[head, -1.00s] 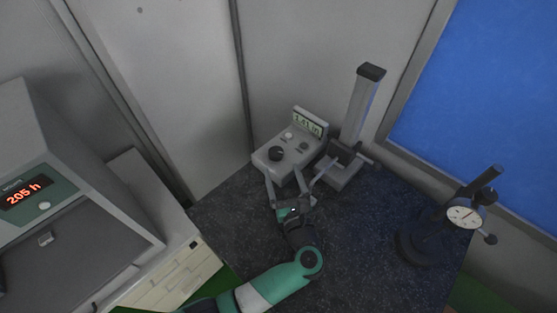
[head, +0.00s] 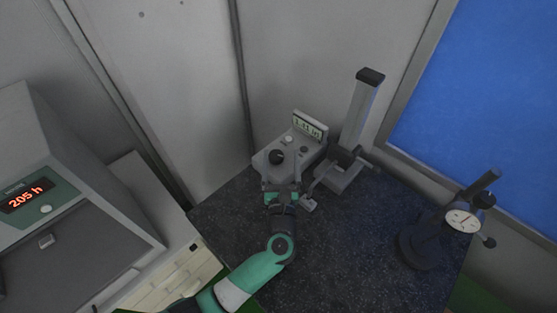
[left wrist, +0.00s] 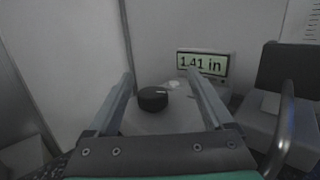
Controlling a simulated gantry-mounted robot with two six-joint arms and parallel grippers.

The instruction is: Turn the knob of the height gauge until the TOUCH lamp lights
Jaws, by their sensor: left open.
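The height gauge has a grey control box (head: 311,153) with a black round knob (head: 277,157) on top and a display (head: 309,126). The display reads 1.41 in in the left wrist view (left wrist: 203,63). Its upright column (head: 361,112) stands to the right. My left gripper (head: 281,166) is open at the front of the box. In the left wrist view its fingers (left wrist: 160,76) stand apart on either side of the black knob (left wrist: 153,99); contact cannot be told. I cannot make out a lit TOUCH lamp. My right gripper is not in view.
A dial indicator stand (head: 463,218) is on the right of the dark speckled table (head: 350,250). A grey machine with a red 205 h readout (head: 27,194) is at the left. Walls close in behind the gauge. The table's front middle is clear.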

